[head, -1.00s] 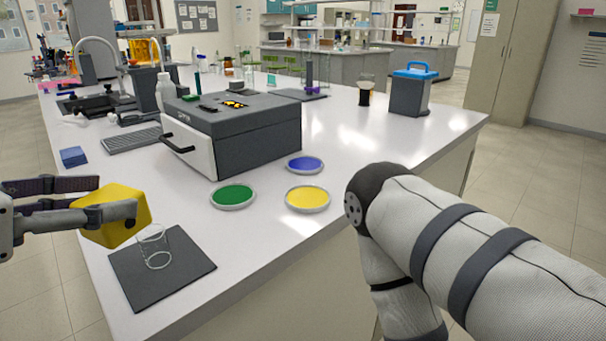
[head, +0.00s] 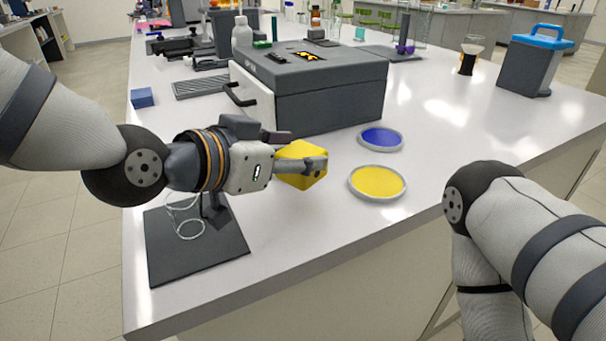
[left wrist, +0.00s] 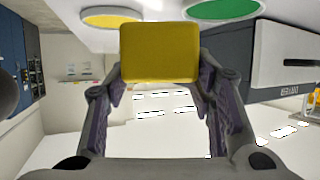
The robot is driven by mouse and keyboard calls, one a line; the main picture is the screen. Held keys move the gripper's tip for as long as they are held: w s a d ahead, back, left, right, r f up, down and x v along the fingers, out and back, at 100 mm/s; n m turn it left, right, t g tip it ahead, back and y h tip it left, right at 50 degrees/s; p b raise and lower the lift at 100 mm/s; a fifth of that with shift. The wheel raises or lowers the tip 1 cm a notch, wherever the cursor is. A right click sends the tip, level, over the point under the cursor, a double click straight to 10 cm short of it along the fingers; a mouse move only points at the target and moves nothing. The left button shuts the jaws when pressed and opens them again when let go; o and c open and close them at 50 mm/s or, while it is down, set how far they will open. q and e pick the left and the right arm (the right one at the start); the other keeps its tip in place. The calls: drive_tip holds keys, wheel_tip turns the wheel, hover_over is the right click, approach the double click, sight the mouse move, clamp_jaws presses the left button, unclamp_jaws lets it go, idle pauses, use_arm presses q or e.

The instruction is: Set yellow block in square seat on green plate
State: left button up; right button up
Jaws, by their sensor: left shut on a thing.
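The yellow block (head: 301,178) is held in my left gripper (head: 303,163) above the bench, tilted in the head view. In the left wrist view the block (left wrist: 160,52) sits between the two fingers, its flat face towards the camera. The green plate (left wrist: 224,9) shows at the top of the left wrist view, right of the block and apart from it. In the head view the green plate is hidden behind the block and gripper. I cannot make out a square seat. My right gripper is out of view.
A yellow plate (head: 377,182) and a blue plate (head: 381,138) lie right of the block. A grey boxy machine (head: 320,95) stands behind. A clear beaker (head: 186,217) is on a dark mat (head: 170,262). A blue block (head: 142,97) lies at left. The bench front is clear.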

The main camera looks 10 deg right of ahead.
sight(289, 179)
use_arm(q)
drive_tip(key=shift+w+d+f, duration=0.2)
drive_tip(key=shift+d+f, duration=0.1)
drive_tip(key=shift+w+d+f+b, duration=0.1)
drive_tip(key=shift+d+f+b, duration=0.05)
drive_tip(key=shift+f, duration=0.8)
drive_tip(key=shift+w+d+f+b, duration=0.1)
drive_tip(key=shift+d+f+b, duration=0.05)
drive_tip(key=shift+f, duration=0.75)
drive_tip(key=shift+f, duration=0.1)
drive_tip(key=o, duration=1.3)
